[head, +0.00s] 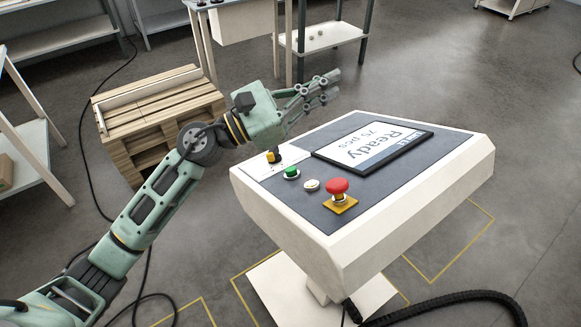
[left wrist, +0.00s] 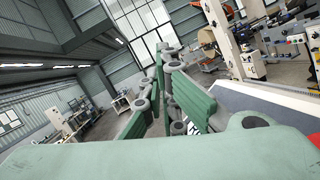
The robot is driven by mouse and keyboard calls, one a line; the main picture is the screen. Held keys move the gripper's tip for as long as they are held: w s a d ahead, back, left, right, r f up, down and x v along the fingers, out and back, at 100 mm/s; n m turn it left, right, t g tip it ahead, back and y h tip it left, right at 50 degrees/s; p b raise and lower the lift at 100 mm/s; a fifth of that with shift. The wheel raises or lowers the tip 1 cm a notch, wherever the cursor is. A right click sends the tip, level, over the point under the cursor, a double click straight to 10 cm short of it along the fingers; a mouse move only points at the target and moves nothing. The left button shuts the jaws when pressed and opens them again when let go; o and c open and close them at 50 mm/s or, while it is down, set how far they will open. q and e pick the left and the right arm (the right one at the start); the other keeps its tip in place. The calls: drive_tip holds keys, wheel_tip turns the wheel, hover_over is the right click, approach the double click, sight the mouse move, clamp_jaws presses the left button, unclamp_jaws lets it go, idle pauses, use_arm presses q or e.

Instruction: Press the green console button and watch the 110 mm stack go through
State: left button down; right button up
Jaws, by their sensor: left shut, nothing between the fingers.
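The console (head: 330,250) is white with a dark sloped top and stands in the middle of the head view. The green button (head: 292,173) is on its top, near the left corner. A white button (head: 312,185) and a red mushroom button (head: 337,187) on a yellow plate sit to its right. The screen (head: 372,143) reads "Ready" and "75 pcs". My left gripper (head: 335,85) is shut and empty, above and beyond the green button and apart from it. It also shows in the left wrist view (left wrist: 165,55). No stack is clearly seen. My right gripper is not in view.
A black and yellow switch (head: 273,155) sits beside the green button. A wooden pallet (head: 160,115) stands on the floor behind my left arm. Shelves stand at the left and back. A black cable (head: 450,303) runs from the console base. Floor to the right is clear.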

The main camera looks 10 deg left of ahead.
use_arm(q)
wheel_tip(320, 180, down, 3)
drive_tip(key=m+g+y, duration=0.2)
drive_tip(key=m+g, duration=0.2)
drive_tip(key=m, duration=0.4)
drive_tip(key=m+g+y, duration=0.2)
drive_tip(key=m+y, duration=0.6)
drive_tip(key=y, duration=0.1)
hover_over(291, 171)
drive_tip(key=w+a, duration=0.6)
drive_tip(key=w, duration=0.1)
wheel_tip(291, 171, down, 6)
drive_tip(key=f, duration=0.1)
drive_tip(key=shift+s+d+r, duration=0.15)
drive_tip(key=shift+s+r, duration=0.05)
drive_tip(key=shift+r, duration=0.05)
drive_tip(key=shift+f, duration=0.1)
drive_tip(key=f, duration=0.2)
drive_tip(key=s+d+f+b, duration=0.1)
drive_tip(key=f, duration=0.1)
drive_tip(key=s+d+f+b, duration=0.1)
drive_tip(key=f, duration=0.1)
drive_tip(key=shift+f, duration=0.4)
drive_tip(key=shift+s+d+f+b, duration=0.25)
drive_tip(key=shift+d+f+b, duration=0.05)
drive_tip(key=shift+f+b, duration=0.3)
drive_tip(key=shift+r, duration=0.1)
